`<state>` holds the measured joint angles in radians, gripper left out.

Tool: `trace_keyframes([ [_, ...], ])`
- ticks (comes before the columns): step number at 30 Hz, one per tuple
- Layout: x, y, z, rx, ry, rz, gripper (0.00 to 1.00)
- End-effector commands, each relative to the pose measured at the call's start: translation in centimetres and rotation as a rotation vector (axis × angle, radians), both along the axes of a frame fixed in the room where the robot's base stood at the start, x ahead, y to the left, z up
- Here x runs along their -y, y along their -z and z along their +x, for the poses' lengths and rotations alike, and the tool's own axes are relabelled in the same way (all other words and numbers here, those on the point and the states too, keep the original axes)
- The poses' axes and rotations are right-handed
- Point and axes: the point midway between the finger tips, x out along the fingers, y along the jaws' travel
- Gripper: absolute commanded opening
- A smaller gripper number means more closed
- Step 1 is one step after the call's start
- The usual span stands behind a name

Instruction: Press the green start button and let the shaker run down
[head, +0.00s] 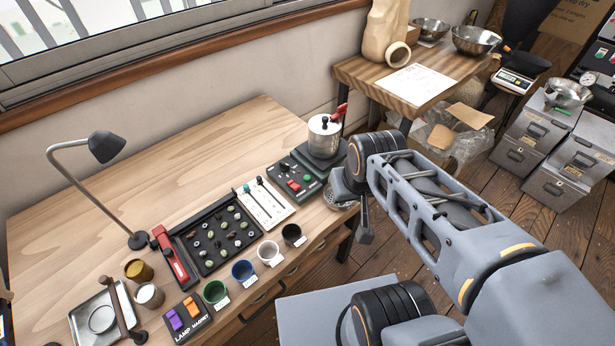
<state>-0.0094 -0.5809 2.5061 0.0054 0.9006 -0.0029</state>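A silver metal pot (324,133) with a dark knob and a red handle stands on a dark base at the right end of the wooden bench, and looks like the shaker. A dark control box (283,190) sits in front of it to the left. It carries a green button (306,179), red controls and another small greenish knob. My gripper (365,236) seems to be the small dark grey part hanging below my wrist, right of the box and past the bench's front edge. It is apart from the button. Its fingers are too small and covered to read.
A black tray of small parts (215,235), a white slider board (264,204), several cups and a lamp (107,147) fill the bench. A round metal item (340,196) is partly behind my arm. A side table (362,72) stands behind. The bench's back middle is clear.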

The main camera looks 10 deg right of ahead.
Motion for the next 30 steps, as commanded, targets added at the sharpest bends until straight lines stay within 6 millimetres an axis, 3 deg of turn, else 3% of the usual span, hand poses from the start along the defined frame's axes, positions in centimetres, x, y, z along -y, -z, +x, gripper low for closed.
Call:
trace_keyframes([
  [9,0.00,0.00,0.00,0.000,0.000,0.000,0.00],
  [30,0.00,0.00,0.00,0.000,0.000,0.000,0.00],
])
